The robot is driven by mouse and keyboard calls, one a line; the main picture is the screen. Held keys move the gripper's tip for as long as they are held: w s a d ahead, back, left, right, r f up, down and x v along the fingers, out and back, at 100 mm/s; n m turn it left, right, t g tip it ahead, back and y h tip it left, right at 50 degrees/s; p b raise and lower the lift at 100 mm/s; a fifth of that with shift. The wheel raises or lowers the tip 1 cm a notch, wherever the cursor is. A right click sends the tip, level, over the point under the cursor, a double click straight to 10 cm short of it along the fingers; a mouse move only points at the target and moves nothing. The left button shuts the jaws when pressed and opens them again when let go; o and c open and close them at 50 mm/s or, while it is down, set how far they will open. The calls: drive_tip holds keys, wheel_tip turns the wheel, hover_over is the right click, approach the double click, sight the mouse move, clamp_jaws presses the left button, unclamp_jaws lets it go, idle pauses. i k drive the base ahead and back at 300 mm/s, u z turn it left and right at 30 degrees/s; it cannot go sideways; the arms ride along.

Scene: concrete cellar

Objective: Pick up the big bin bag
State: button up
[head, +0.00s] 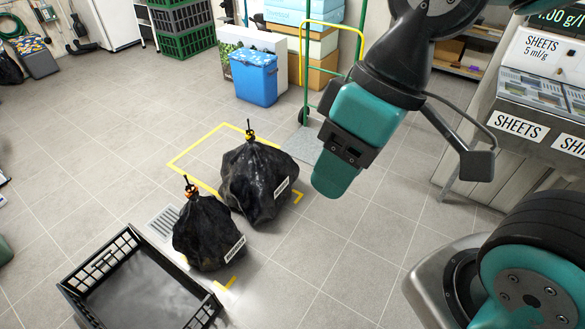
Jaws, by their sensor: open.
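The big bin bag (255,182) is black, with a tied neck and a white label at its lower right. It stands upright on the tiled floor, partly inside a yellow floor marking.
A black open crate (87,277) lies at the lower left, close to the smaller bag. A blue cooler box (254,80) and a hand truck (306,70) stand behind. A counter (532,125) stands at the right. The left floor is largely clear.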

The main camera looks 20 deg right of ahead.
sight(258, 178)
drive_tip(key=z, duration=0.6)
drive_tip(key=i, duration=0.8)
drive_tip(key=z, duration=0.35)
drive_tip(key=i, duration=1.45)
drive_tip(key=u, duration=1.3)
drive_tip(key=i, duration=0.5)
drive_tip(key=u, duration=0.5)
